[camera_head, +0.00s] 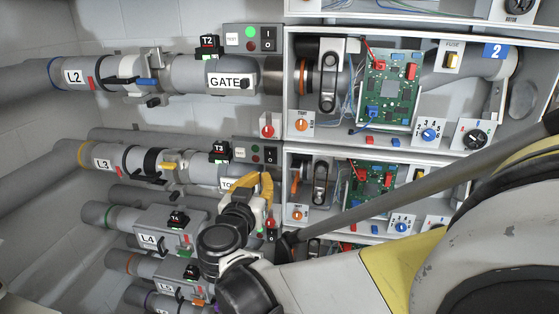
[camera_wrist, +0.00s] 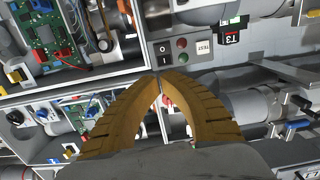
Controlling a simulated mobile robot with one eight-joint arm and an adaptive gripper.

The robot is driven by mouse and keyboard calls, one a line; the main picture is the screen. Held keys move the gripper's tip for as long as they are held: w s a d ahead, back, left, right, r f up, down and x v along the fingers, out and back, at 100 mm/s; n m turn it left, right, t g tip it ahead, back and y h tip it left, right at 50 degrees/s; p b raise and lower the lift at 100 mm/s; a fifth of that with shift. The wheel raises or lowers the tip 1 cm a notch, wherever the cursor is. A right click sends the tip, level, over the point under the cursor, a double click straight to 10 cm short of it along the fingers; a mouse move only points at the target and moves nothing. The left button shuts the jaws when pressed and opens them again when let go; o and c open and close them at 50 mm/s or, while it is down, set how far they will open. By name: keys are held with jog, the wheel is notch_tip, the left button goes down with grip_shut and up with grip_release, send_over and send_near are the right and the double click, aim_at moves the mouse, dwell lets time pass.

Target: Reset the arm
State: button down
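My gripper (camera_head: 262,180) has yellow-tan fingers. In the head view it is in front of the L3 tube, by the left edge of the middle cabinet. In the wrist view my gripper (camera_wrist: 159,76) has its fingertips together, with nothing visible held between them. A red knob (camera_wrist: 167,101) shows through the gap between the bowed fingers, behind them. The T3 switch panel (camera_wrist: 183,50), with red and green lights, lies just beyond the fingertips. My fingers cover part of the label on the tube behind them in the head view.
The L2 tube (camera_head: 72,76) with its GATE section (camera_head: 226,80) runs above my gripper. The L4 unit (camera_head: 165,232) is below left. Open cabinets with a green circuit board (camera_head: 391,88) and dials stand to the right. The pale wall at upper left is free.

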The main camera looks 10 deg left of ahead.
jog(key=s+d+f+g+h+b, duration=0.1)
jog(key=s+d+f+g+b, duration=0.15)
jog(key=d+f+b, duration=0.65)
jog(key=s+d+f+g+h+b, duration=0.1)
jog(key=s+d+f+g+b, duration=0.2)
jog(key=d, duration=0.9)
jog(key=s+d+f+g+y+b, duration=0.1)
jog(key=s+d+f+b, duration=0.2)
jog(key=s+f, duration=0.3)
jog(key=s+d+f+g+y+b, duration=0.1)
jog(key=s+d+f+g+b, duration=0.1)
jog(key=s+f, duration=0.4)
jog(key=s+d+f+n+g+y+b, duration=0.1)
jog(key=s+d+f+b, duration=0.3)
jog(key=s+f+b, duration=0.2)
notch_tip(320, 180, down, 2)
jog(key=shift+s+f+y+b, duration=0.25)
jog(key=shift+s+y+b, duration=0.1)
jog(key=shift+s+y, duration=0.05)
jog(key=shift+g, duration=0.25)
